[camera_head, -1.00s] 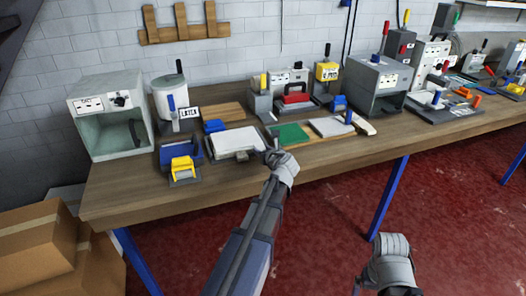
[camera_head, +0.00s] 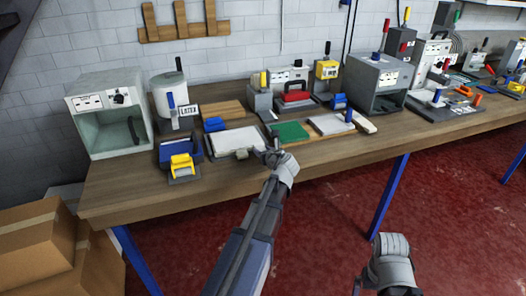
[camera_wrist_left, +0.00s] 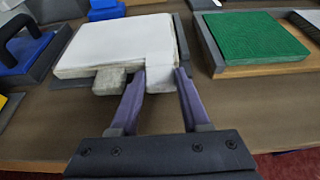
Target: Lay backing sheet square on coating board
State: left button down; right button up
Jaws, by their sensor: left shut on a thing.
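A white backing sheet (camera_head: 234,139) lies over a dark grey coating board (camera_head: 263,142) near the table's front edge; the sheet also shows in the left wrist view (camera_wrist_left: 115,48). There the board's raised edge (camera_wrist_left: 181,35) runs along the sheet's right side, with a thin gap. A pale tab (camera_wrist_left: 160,72) sticks out at the sheet's front right corner. My left gripper (camera_head: 270,152) is shut on this corner, one finger on each side of the tab. A second grey block (camera_wrist_left: 108,80) shows under the front edge. My right wrist is at the lower right; its fingers are not visible.
A green pad (camera_head: 290,132) on a wooden board lies close on the right, with a pale pad (camera_head: 330,124) beyond it. A blue-and-yellow tool (camera_head: 181,165) stands on the left. A latex pot (camera_head: 172,100) and grey cabinet (camera_head: 108,115) stand behind. The front table strip is clear.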

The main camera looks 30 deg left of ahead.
pick_arm(q)
jog(key=shift+c, duration=1.5)
grip_release()
jog(key=shift+s+d, duration=0.1)
jog(key=p+v, duration=0.3)
jog(key=v, duration=0.4)
jog(key=shift+s+d+r, duration=0.15)
jog(key=shift+s+r, duration=0.05)
